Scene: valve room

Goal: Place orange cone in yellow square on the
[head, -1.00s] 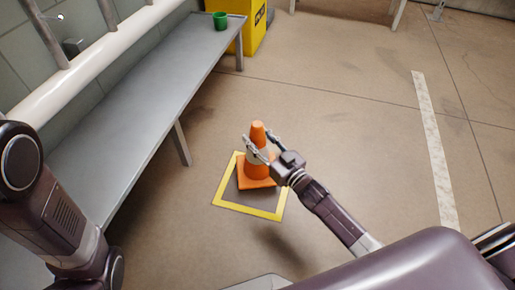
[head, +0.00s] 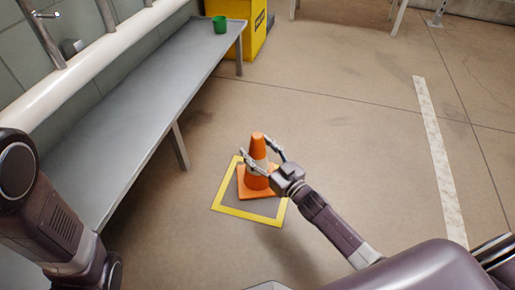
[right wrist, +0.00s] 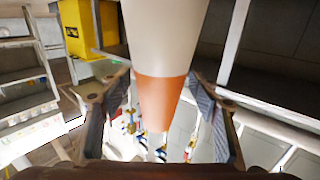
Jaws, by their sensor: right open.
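The orange cone (head: 257,179), with a pale band, stands upright on the floor at the yellow square (head: 245,214). Its base covers part of the square's far side; the near part of the outline is bare. My right gripper (head: 259,149) is open, with one finger on each side of the cone's upper part. In the right wrist view the cone (right wrist: 160,95) lies between the spread fingers, with a gap at each side near its narrow end. My left arm shows at the left edge, but its gripper is out of the picture.
A long grey bench (head: 140,100) runs along the left wall, its near legs close to the square. A green cup (head: 220,24) stands on its far end, beside a yellow cabinet (head: 250,35). Open floor lies to the right, with a white stripe (head: 437,150).

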